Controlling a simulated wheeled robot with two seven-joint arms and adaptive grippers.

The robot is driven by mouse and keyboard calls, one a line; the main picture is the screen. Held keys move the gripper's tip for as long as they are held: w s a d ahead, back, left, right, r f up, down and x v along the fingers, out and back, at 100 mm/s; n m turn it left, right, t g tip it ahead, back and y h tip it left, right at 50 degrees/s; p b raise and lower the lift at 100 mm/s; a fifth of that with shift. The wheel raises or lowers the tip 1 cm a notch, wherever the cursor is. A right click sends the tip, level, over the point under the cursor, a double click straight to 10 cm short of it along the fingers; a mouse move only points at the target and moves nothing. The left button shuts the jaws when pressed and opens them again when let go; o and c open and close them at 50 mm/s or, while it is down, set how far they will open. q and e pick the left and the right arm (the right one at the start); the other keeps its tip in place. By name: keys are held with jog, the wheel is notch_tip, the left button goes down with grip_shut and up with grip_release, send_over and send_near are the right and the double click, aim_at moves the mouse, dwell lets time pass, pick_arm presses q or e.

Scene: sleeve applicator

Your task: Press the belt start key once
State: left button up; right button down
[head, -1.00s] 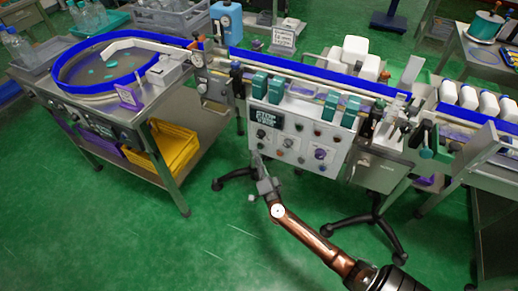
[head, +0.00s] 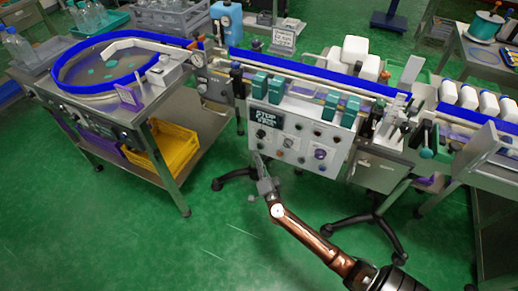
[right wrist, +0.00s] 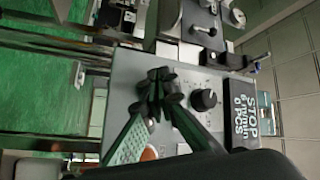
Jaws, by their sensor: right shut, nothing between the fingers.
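The light grey control panel (head: 335,140) faces me on the front of the belt machine, with several keys and knobs. Its dark display (head: 266,117) sits upper left, and in the right wrist view the display (right wrist: 242,115) reads STOP. My right gripper (head: 256,155) is shut and empty, at the panel's lower left edge. In the right wrist view the closed fingertips (right wrist: 160,88) lie over the panel, near a black knob (right wrist: 204,99). An orange button (right wrist: 149,153) shows partly behind a finger. The fingers may hide a key; I cannot tell which is belt start, or whether they touch the panel.
A round blue-rimmed turntable (head: 110,68) stands at the left, with a yellow crate (head: 172,150) beneath. Teal blocks (head: 350,110) stick out above the panel. The green floor below the panel has free room around the stand legs.

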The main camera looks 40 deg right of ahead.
jog(key=shift+d, duration=0.15)
jog(key=shift+w+d, duration=0.2)
jog(key=shift+d, duration=0.05)
dwell(0.4)
